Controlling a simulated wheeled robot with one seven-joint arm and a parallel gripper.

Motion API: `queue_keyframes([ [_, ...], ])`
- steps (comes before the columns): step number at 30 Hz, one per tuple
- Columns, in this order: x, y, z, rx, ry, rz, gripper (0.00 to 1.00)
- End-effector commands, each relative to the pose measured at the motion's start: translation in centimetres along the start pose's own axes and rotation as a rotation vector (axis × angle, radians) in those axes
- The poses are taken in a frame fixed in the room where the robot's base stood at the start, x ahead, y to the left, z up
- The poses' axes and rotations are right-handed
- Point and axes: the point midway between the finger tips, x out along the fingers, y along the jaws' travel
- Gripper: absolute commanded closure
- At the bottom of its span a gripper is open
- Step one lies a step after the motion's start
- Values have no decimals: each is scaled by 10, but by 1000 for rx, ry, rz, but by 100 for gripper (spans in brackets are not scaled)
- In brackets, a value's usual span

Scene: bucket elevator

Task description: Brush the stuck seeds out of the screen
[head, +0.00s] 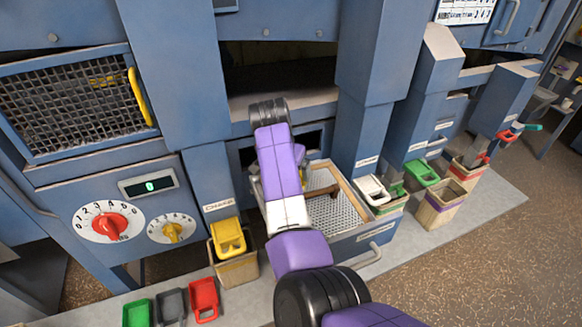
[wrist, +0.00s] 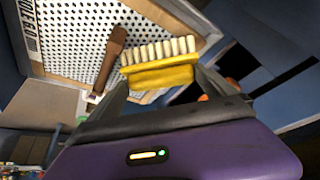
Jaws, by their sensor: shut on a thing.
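The perforated screen (head: 346,213) sits in a wooden frame in the pulled-out drawer, below the machine's opening. It fills the upper left of the wrist view (wrist: 75,38). I cannot make out single seeds among its holes. My gripper (wrist: 164,82) is shut on a yellow brush (wrist: 160,77) with cream bristles. The bristles point away from my gripper, over the screen's edge; whether they touch the mesh I cannot tell.
The drawer front (head: 350,250) has a metal handle. A bin with a yellow scoop (head: 229,238) stands left of it, and bins with white (head: 372,189) and green (head: 421,173) scoops stand right. Blue machine columns flank the drawer. The front right floor is clear.

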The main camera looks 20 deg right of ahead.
Motion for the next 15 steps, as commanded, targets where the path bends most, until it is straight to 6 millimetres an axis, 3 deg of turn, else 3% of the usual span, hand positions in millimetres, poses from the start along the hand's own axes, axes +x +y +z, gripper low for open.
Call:
queue_keyframes([
  [9, -9, -17, 16, -2, -5, 2, 70],
  [15, -10, -23, 15, -2, -6, -1, 70],
])
